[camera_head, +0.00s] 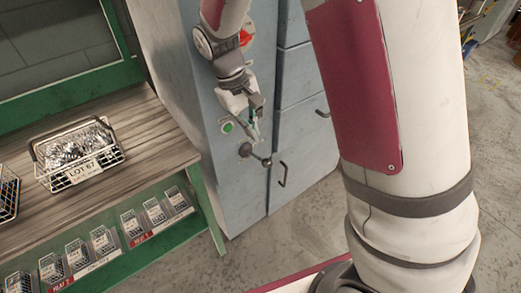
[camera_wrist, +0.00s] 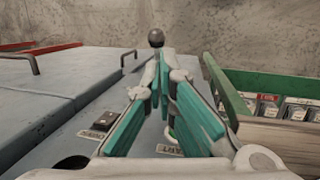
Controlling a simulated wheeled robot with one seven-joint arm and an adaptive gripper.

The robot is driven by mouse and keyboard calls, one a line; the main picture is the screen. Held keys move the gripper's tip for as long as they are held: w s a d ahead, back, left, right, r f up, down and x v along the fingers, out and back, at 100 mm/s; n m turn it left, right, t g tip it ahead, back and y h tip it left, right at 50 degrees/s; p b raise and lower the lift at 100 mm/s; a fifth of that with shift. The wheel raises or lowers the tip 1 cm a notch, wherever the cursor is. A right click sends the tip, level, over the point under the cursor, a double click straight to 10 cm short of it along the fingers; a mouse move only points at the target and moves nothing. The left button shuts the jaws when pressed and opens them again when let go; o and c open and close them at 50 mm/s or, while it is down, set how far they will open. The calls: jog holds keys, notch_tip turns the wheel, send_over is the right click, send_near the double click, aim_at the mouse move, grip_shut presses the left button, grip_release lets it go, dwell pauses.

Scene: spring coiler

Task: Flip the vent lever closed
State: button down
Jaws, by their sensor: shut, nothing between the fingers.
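The vent lever (camera_head: 257,155) is a short dark metal arm with a ball knob, set on a round hub on the front of the grey-blue cabinet. In the head view it points to the right and slightly down. In the wrist view its dark ball knob (camera_wrist: 156,38) shows just beyond my fingertips. My gripper (camera_head: 256,138) is shut and empty, just above the lever in the head view. The wrist view shows its teal-padded fingers (camera_wrist: 164,65) converging near the lever. The fingers hide part of the lever there, and I cannot tell whether they touch it.
A green button (camera_head: 227,127) sits left of my gripper, and a red control (camera_head: 245,38) is higher on the cabinet (camera_head: 232,195). A cabinet handle (camera_head: 282,174) stands out right of the lever. A workbench (camera_head: 140,135) with a wire basket (camera_head: 118,157) is at left.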

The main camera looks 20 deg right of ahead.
aim_at(264, 161)
jog(key=x, duration=1)
jog(key=shift+f+b, duration=0.15)
jog(key=shift+b, duration=0.3)
